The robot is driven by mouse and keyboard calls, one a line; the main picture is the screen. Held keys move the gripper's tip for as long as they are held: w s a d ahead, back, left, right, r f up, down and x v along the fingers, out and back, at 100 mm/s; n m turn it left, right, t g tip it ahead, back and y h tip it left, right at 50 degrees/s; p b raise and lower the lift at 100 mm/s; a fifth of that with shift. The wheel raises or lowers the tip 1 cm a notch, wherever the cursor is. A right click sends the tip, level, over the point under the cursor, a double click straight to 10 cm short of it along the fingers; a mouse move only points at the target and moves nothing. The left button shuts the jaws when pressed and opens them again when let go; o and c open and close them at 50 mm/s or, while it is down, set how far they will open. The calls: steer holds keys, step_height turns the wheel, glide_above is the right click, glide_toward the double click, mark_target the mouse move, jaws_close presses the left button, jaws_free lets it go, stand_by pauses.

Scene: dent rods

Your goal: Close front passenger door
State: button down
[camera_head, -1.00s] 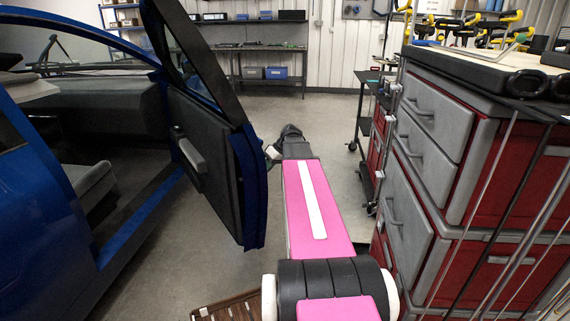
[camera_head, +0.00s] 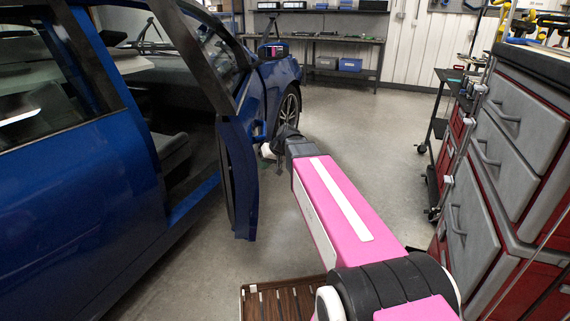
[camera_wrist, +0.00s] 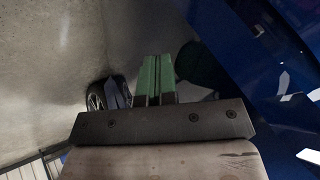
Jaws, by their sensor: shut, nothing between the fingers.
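The front passenger door (camera_head: 240,185) of the blue car (camera_head: 75,190) stands partly open, seen nearly edge-on in the head view. My gripper (camera_head: 267,151) is at the end of my outstretched arm, just right of the door on its outer side. Its fingers are partly hidden by my wrist, and I cannot tell if it touches the door. In the wrist view my green fingers (camera_wrist: 157,77) are together with nothing between them. A glossy blue panel (camera_wrist: 290,45) fills the right of that view.
A red and grey drawer cabinet (camera_head: 500,165) stands close on the right, with a black cart (camera_head: 440,135) behind it. A slatted brown mat (camera_head: 285,300) lies on the floor below my arm. A workbench (camera_head: 345,45) is at the back. Open floor lies between door and cabinet.

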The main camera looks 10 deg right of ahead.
steer(key=w+a, duration=0.4)
steer(key=a, duration=1.2)
steer(key=w+a, duration=0.3)
steer(key=a, duration=1.3)
steer(key=shift+w+a+m, duration=0.15)
steer(key=shift+w+m, duration=0.15)
steer(key=shift+w, duration=0.05)
steer(key=v, duration=1.1)
steer(key=d+m+t+y, duration=0.3)
steer(key=d+m+y, duration=0.4)
steer(key=m+y, duration=0.1)
steer(key=w+f+x, duration=0.1)
steer(key=x, duration=1.3)
steer(key=shift+d, duration=0.35)
steer(key=shift+r, duration=0.1)
